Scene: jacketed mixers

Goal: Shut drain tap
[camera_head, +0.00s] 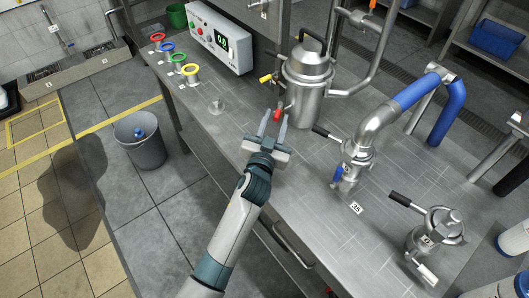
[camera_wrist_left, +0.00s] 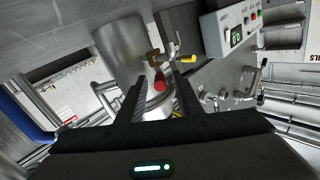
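The steel jacketed mixer (camera_head: 307,85) stands on the bench. A red-handled tap (camera_head: 277,115) sticks out low on its near side, and a yellow-handled tap (camera_head: 266,78) sits higher up. No label shows which is the drain tap. My left gripper (camera_head: 273,124) is open and empty, its fingers pointing at the red handle. In the left wrist view the red handle (camera_wrist_left: 160,80) appears between the fingertips (camera_wrist_left: 159,82); I cannot tell whether it is in the gap or just beyond. The yellow handle (camera_wrist_left: 188,59) is above and right. My right gripper is out of view.
A control box (camera_head: 219,38) and coloured rings (camera_head: 177,57) are on the bench behind left. Bench space is clear around the left gripper.

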